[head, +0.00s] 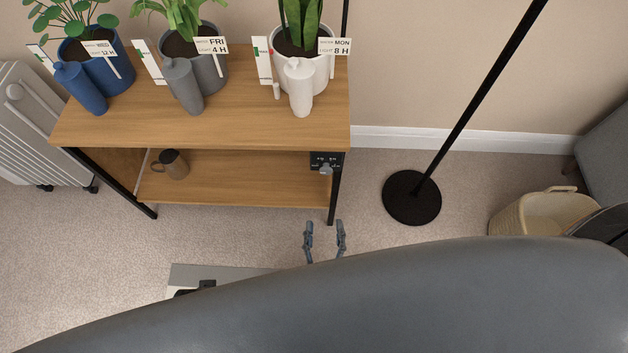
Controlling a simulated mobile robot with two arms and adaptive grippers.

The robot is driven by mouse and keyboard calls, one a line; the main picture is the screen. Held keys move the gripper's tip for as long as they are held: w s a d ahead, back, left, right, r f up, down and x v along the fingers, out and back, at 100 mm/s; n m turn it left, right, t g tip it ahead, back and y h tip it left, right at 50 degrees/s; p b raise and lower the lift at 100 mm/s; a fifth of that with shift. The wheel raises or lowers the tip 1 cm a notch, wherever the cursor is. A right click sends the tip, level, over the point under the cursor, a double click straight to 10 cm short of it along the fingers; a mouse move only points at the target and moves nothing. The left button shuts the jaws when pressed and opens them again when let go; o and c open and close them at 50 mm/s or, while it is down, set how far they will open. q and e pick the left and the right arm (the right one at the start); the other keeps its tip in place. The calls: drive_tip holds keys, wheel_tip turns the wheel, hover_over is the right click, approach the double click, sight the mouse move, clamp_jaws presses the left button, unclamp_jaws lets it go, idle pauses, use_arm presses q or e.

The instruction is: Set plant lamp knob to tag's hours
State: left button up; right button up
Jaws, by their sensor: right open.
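A small black control panel (318,158) with a grey knob (326,170) is at the right front of the wooden plant stand, by the lower shelf. The knob's setting is too small to read. A white tag (336,47) at the white-potted plant reads MON and 8 H. Another tag (212,46) at the grey pot reads FRI and 4 H. A tag (98,49) at the blue pot reads 12 H; its day is unclear. My right gripper (325,229) is open and empty, below the panel in the picture and apart from the knob. My left gripper is out of view.
Blue (80,88), grey (183,85) and white (299,87) bottles stand before the pots on the top shelf (240,115). A mug (171,164) sits on the lower shelf. A lamp base (411,198) and basket (532,213) stand right.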

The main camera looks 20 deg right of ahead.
sight(326, 173)
drive_tip(key=x, duration=1.2)
drive_tip(key=shift+w+d+b, duration=0.25)
drive_tip(key=shift+w+b, duration=0.1)
drive_tip(key=shift+w, duration=0.35)
drive_tip(key=shift+d, duration=0.1)
clamp_jaws()
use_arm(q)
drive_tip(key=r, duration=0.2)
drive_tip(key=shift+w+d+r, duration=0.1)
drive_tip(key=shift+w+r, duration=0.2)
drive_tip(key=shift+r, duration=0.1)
